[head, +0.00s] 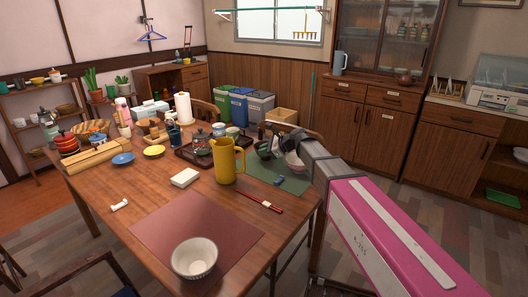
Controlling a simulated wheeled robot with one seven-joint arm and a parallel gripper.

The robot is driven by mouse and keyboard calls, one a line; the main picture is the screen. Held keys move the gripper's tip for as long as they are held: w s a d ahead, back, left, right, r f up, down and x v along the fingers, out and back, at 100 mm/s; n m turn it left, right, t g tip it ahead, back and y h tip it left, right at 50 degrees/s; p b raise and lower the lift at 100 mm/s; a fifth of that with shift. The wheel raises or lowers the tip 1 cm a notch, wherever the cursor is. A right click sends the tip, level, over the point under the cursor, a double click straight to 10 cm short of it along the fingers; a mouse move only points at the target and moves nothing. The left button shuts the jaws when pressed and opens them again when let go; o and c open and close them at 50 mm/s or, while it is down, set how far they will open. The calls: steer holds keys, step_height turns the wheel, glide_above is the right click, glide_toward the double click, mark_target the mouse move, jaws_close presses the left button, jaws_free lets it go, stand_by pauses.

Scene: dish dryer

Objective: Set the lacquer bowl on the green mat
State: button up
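The green mat (262,185) lies on the far right part of the wooden table. A small dark bowl (264,151) shows at the mat's far edge, just left of and below my gripper (276,138); it may be the lacquer bowl, but I cannot be sure. A pale pink bowl (295,162) is close to the right, partly hidden by my arm. My gripper is dark and small in this view, over the far right side of the table. I cannot tell whether its fingers are open or touch the dark bowl.
A yellow pitcher (224,163) stands at the mat's left edge. A blue item (279,181) lies on the mat, with red chopsticks (260,202) in front. A white patterned bowl (194,258) sits on the reddish mat (235,232). A dark tray (188,155) holds several items.

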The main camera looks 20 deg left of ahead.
steer(key=o, duration=0.5)
steer(key=shift+c, duration=0.2)
steer(key=shift+d, duration=0.1)
steer(key=v, duration=1.1)
steer(key=shift+d+r, duration=0.25)
steer(key=shift+d, duration=0.05)
